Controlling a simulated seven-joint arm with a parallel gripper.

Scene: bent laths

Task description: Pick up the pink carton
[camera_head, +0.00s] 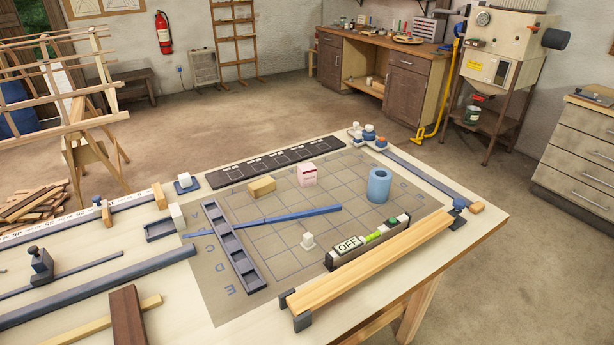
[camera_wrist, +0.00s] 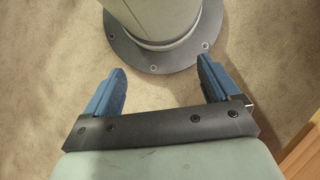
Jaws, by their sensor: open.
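The pink carton (camera_head: 307,174) stands upright on the gridded grey mat (camera_head: 290,240) toward the back of the workbench in the head view. It is a small pale pink box with a darker pink band. A tan block lies to its left and a blue cylinder stands to its right. My gripper (camera_wrist: 162,88) shows only in the wrist view, with its two blue fingers spread wide and nothing between them. It points down at the bare floor beside my base. The carton is not visible in the wrist view.

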